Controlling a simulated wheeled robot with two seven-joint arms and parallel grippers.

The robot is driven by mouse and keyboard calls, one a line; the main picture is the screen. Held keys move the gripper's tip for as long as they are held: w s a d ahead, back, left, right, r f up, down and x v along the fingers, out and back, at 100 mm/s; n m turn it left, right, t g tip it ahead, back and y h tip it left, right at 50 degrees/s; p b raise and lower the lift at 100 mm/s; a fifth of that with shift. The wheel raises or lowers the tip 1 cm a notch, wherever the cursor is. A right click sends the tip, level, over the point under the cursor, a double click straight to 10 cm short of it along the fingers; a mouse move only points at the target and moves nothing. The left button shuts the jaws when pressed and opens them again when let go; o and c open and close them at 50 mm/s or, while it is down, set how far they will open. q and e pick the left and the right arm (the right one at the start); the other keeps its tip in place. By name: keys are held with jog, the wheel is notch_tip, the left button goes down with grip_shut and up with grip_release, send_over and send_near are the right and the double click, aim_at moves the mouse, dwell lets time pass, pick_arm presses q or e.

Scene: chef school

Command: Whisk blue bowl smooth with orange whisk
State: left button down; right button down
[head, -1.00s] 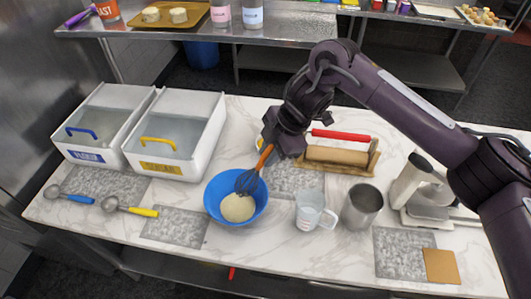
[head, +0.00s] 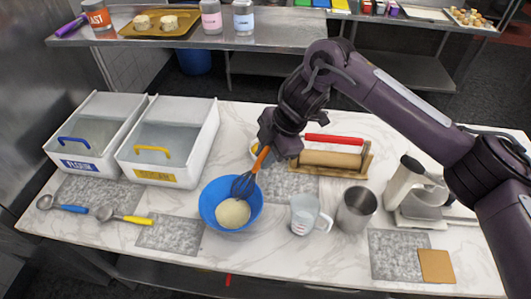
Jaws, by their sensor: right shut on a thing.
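The blue bowl (head: 208,207) stands on the marble counter, left of centre in the head view, with a pale, dough-coloured mass (head: 233,214) inside. The orange whisk (head: 262,158) has an orange handle and a dark wire head. It is tilted, with its head (head: 243,186) inside the bowl at the upper right edge of the pale mass. My right gripper (head: 268,148) is shut on the handle, above and to the right of the bowl. Its fingertips are partly hidden by its own body. My left gripper is not in view.
A clear measuring cup (head: 304,213) and a metal pitcher (head: 357,208) stand right of the bowl. A rolling pin (head: 330,158) lies on a wooden stand behind them. Two white bins (head: 170,150) and two scoops (head: 124,216) are to the left. A grey mat (head: 168,234) lies near the bowl.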

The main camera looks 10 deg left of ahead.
jog(key=shift+r, duration=2.5)
